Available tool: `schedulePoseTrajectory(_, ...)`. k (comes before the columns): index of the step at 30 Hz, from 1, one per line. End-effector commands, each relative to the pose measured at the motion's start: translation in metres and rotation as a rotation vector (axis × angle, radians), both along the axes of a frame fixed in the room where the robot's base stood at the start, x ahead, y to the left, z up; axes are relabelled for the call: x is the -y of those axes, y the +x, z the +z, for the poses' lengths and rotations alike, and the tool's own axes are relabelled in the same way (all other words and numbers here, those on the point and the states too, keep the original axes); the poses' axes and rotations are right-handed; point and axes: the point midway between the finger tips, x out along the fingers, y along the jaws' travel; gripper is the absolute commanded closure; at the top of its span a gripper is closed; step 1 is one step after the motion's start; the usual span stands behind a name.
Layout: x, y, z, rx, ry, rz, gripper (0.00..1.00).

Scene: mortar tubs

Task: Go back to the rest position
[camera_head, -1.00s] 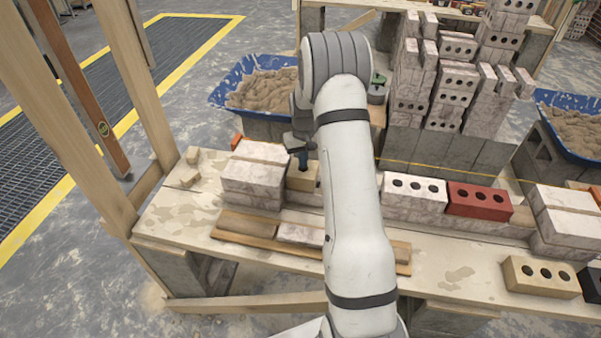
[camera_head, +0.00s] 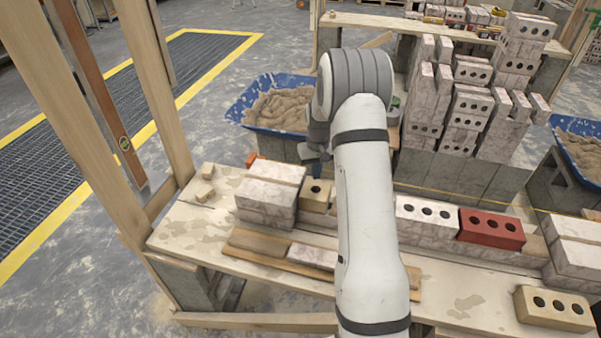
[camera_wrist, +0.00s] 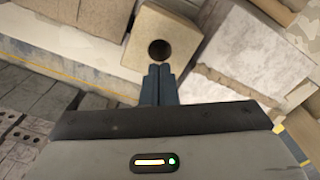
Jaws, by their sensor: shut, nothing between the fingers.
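My gripper (camera_wrist: 159,85) is shut with nothing between its fingers. In the wrist view its tips appear just by a tan block with one dark round hole (camera_wrist: 160,38); I cannot tell the exact gap. In the head view my gripper (camera_head: 318,172) is partly hidden by my arm, above the tan block (camera_head: 317,194). That block sits in the brick row, beside a stack of whitewashed bricks (camera_head: 268,192).
A wooden bench (camera_head: 190,235) carries the brick row, with a white holed brick (camera_head: 427,214) and a red brick (camera_head: 491,228). A tan brick (camera_head: 553,308) lies near the front right. Tall brick stacks (camera_head: 465,110) and a blue mortar tub (camera_head: 245,116) stand behind. Timber posts (camera_head: 157,95) rise at left.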

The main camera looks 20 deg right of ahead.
Motion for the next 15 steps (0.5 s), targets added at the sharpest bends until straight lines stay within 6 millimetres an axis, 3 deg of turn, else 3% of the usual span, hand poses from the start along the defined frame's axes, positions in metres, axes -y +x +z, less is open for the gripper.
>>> schedulePoseTrajectory(5,-0.001,-0.001,0.002,0.002,0.0,0.001,1.0)
schedulePoseTrajectory(8,-0.006,-0.006,0.017,0.011,-0.003,0.003,1.0)
schedulePoseTrajectory(11,-0.018,-0.019,0.047,0.03,-0.007,0.008,1.0)
schedulePoseTrajectory(15,-0.042,-0.052,0.097,0.06,-0.012,0.019,1.0)
